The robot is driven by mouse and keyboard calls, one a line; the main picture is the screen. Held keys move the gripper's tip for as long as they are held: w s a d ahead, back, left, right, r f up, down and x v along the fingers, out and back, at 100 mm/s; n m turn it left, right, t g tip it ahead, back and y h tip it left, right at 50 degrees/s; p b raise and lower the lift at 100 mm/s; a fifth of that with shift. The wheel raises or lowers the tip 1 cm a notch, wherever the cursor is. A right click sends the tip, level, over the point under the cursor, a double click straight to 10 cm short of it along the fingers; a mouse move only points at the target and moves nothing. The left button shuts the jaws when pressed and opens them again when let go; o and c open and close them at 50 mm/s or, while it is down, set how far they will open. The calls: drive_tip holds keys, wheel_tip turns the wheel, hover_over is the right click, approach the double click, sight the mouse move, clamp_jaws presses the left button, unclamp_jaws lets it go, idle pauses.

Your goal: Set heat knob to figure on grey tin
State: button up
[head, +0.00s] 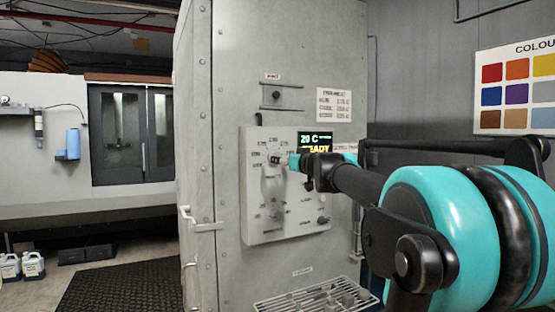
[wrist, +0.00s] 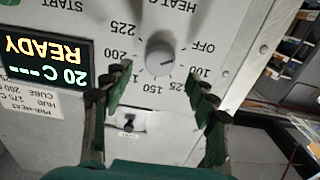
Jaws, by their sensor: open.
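The heat knob (wrist: 160,56) is a round light-grey dial on the oven's control panel, ringed by printed figures from OFF and 100 up to 225. The wrist view shows it upside down. A small dark line shows on the knob's lower right side, but I cannot tell surely which figure it marks. My gripper (wrist: 160,86) is open, with one dark green-padded finger on each side of the knob's front and nothing between them. In the head view my gripper (head: 287,160) is close to the panel and partly covers the knob. I cannot make out a grey tin in either view.
The display (head: 315,142) reads 20 C and READY. A pre-heat card (head: 334,104) is fixed above the control panel (head: 258,222). Lower knobs sit on the panel. A wire rack (head: 290,303) juts out below. A colour chart (head: 516,88) hangs at right.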

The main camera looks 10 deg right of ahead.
drive_tip(key=shift+x, duration=2.6)
drive_tip(key=c, duration=1.2)
drive_tip(key=shift+o, duration=0.2)
